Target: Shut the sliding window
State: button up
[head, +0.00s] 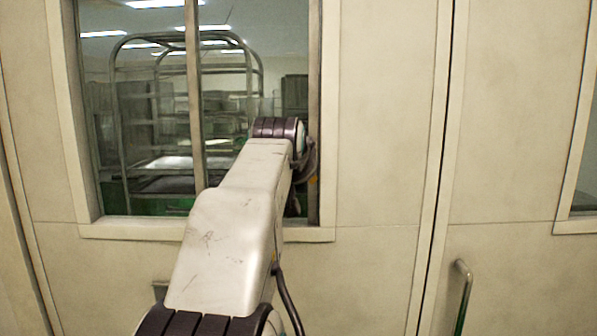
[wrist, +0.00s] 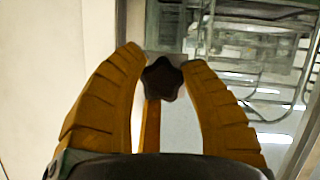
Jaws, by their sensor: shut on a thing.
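The sliding window (head: 194,100) is set in a pale wall panel, with a vertical bar dividing its glass. My arm reaches up to the right part of the window and covers some of its lower edge. In the wrist view, my gripper (wrist: 163,62) has its two yellow fingers closed around a dark star-shaped knob (wrist: 163,80), with fingertips at its sides. The knob sits on a light metal strip at the window's edge. In the head view, the knob and most of the gripper are hidden behind my arm. I cannot tell how far the window is open.
A metal rack (head: 120,110) with trays stands behind the glass. To the right are a plain wall panel (head: 385,120), a vertical seam and a green-grey door handle (head: 464,295). Another window frame (head: 575,228) shows at the far right.

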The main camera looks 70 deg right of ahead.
jog(key=shift+s+d+f, duration=0.15)
jog(key=shift+s+f, duration=0.05)
jog(key=shift+f, duration=0.25)
jog(key=o, duration=0.8)
jog(key=shift+c, duration=0.2)
jog(key=o, duration=0.3)
jog(key=shift+s+d, duration=0.1)
jog(key=shift+s, duration=0.15)
jog(key=shift+o, duration=0.8)
jog(key=shift+r, duration=0.15)
jog(key=shift+w+r, duration=0.1)
jog(key=shift+w, duration=0.05)
